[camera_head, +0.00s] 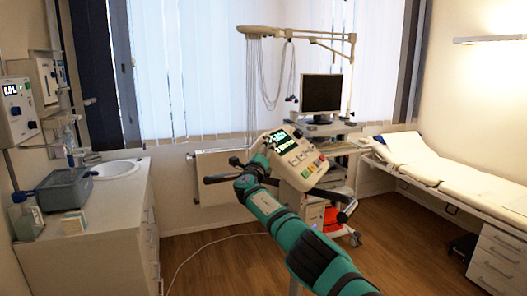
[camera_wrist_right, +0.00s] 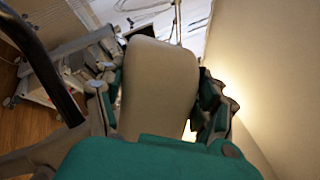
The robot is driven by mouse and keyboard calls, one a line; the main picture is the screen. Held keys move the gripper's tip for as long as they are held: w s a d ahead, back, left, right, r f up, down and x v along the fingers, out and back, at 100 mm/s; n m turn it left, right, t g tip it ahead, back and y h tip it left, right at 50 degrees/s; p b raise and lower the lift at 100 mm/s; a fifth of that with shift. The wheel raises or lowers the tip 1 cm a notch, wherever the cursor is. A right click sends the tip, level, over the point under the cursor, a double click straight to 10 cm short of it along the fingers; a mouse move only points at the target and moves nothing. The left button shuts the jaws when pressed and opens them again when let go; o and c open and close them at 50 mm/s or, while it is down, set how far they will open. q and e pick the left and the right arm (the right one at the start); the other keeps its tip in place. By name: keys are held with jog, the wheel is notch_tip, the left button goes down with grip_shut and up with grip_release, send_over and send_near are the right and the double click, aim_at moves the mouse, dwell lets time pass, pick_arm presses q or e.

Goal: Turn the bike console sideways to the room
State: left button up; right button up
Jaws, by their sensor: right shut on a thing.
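The bike console (camera_head: 299,160) is a pale box with a green-lit display and coloured buttons, tilted in the middle of the head view. My right gripper (camera_head: 264,158), on the teal arm from below, is at the console's left edge. In the right wrist view the console (camera_wrist_right: 158,85) shows as a plain beige block between the fingers of my right gripper (camera_wrist_right: 158,100), which is shut on it. Black handlebars (camera_head: 222,178) stick out beside the console. The arm hides most of the bike below. My left gripper is not in view.
A monitor cart (camera_head: 322,95) stands behind the console, with cables hanging from an overhead arm (camera_head: 295,34). An examination couch (camera_head: 440,172) is at the right. A sink counter (camera_head: 90,240) is at the left. The wooden floor between counter and bike is mostly clear.

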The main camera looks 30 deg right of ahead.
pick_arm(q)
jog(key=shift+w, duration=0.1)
pick_arm(e)
jog(key=o, duration=1.7)
jog(key=shift+w+d+f, duration=0.1)
jog(key=shift+w+f, duration=0.1)
jog(key=shift+w, duration=0.05)
jog(key=shift+s, duration=0.1)
jog(key=shift+s+a, duration=0.1)
jog(key=shift+a, duration=0.1)
jog(key=shift+s+a+f, duration=0.3)
jog(key=shift+s+a, duration=0.05)
jog(key=shift+a, duration=0.05)
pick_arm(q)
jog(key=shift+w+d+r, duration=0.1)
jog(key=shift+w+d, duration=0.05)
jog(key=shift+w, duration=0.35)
pick_arm(e)
jog(key=v, duration=1)
jog(key=shift+s+r, duration=0.1)
jog(key=shift+s, duration=0.1)
